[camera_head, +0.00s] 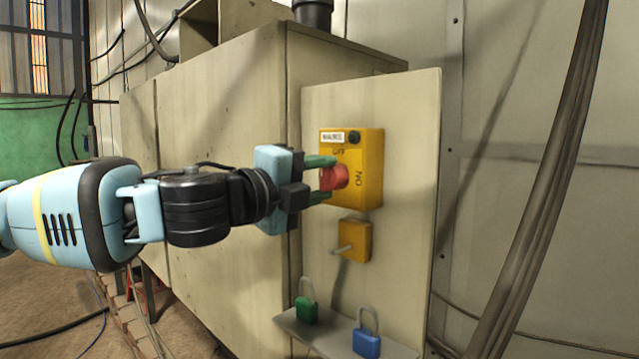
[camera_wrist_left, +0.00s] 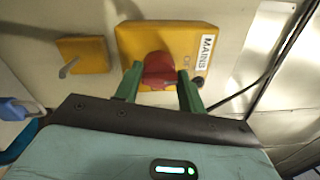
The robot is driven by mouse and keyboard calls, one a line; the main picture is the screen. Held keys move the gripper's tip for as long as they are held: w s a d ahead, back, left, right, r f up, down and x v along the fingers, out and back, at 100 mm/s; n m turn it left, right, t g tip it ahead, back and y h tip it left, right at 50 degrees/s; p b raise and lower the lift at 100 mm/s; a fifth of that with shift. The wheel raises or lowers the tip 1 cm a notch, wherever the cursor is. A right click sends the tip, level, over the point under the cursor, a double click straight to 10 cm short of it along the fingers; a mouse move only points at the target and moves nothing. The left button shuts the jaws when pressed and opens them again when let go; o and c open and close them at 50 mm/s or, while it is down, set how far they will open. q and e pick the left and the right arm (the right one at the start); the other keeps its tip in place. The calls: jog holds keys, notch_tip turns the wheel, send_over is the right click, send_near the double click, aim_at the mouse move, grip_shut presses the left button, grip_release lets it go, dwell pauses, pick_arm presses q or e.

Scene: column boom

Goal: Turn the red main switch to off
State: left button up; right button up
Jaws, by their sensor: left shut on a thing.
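The red main switch (camera_head: 340,177) is a knob on the front of a yellow box (camera_head: 368,190) with a MAINS label (camera_head: 333,137) and OFF and ON markings. The box is fixed to an upright beige panel. My left gripper (camera_head: 321,178) has its green fingers on either side of the red knob and is shut on it. In the left wrist view the knob (camera_wrist_left: 158,70) sits between the two green fingers, in front of the yellow box (camera_wrist_left: 190,42). The knob's exact pointing direction is partly hidden by the fingers. My right gripper is not in view.
Below the box is a smaller yellow box (camera_head: 355,241) with a small lever. A green padlock (camera_head: 306,310) and a blue padlock (camera_head: 366,340) stand on a shelf (camera_head: 330,338) under it. Thick cables (camera_head: 545,190) hang at the right.

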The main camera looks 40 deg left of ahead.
aim_at(322, 178)
pick_arm(q)
jog(key=shift+f, duration=0.2)
dwell(0.4)
jog(key=o, duration=0.7)
jog(key=shift+o, duration=1.1)
jog(key=shift+r, duration=0.1)
jog(key=s+p, duration=0.1)
jog(key=s, duration=0.4)
jog(key=shift+s+a, duration=0.1)
jog(key=shift+a, duration=0.05)
jog(key=shift+s+a+f+p, duration=0.15)
jog(key=shift+s+p, duration=0.35)
jog(key=shift+s, duration=0.75)
jog(key=shift+f, duration=0.1)
